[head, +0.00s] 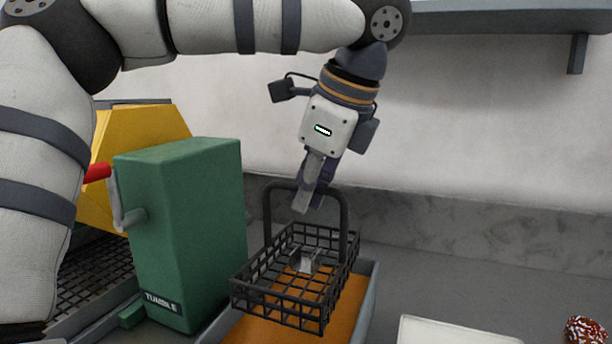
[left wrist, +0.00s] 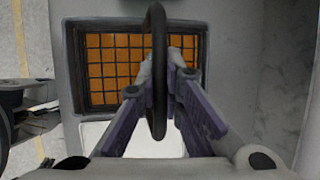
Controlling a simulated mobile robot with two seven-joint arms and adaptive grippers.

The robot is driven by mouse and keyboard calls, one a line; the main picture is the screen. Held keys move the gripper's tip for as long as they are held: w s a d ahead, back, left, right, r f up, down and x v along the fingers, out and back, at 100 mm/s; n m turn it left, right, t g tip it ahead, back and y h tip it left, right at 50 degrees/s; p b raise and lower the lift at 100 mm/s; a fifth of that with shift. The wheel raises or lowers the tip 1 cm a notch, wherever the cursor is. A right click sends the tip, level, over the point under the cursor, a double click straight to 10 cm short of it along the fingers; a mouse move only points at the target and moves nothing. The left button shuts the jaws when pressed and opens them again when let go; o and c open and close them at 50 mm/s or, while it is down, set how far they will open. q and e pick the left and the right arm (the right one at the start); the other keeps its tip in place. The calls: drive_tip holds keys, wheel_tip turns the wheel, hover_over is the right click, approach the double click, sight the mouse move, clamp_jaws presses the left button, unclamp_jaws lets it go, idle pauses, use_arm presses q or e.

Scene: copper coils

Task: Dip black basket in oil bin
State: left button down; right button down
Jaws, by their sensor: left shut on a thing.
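The black wire basket (head: 290,308) hangs level by its arched handle (head: 344,215) from my left gripper (head: 306,203). The gripper is shut on the handle; in the left wrist view the fingers of my left gripper (left wrist: 160,82) sit on either side of the handle (left wrist: 157,25). The basket is over the oil bin (head: 366,305), a grey-walled bin with orange oil showing below and through the mesh. How far the basket bottom is above the oil cannot be told. A small grey thing (head: 304,262) shows within the basket. My right gripper is out of view.
A green box (head: 185,230) labelled TUMBLE with a red-handled crank stands left of the bin, close to the basket. A yellow thing (head: 150,130) is behind it. A white tray (head: 450,331) and a sprinkled brown ball (head: 585,331) are at right. A grey shelf (head: 510,20) is above.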

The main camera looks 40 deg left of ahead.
sight(303, 275)
use_arm(q)
drive_tip(key=shift+a+f, duration=0.1)
drive_tip(key=shift+f, duration=6.05)
drive_tip(key=shift+r, duration=6.05)
drive_tip(key=shift+r, duration=1.5)
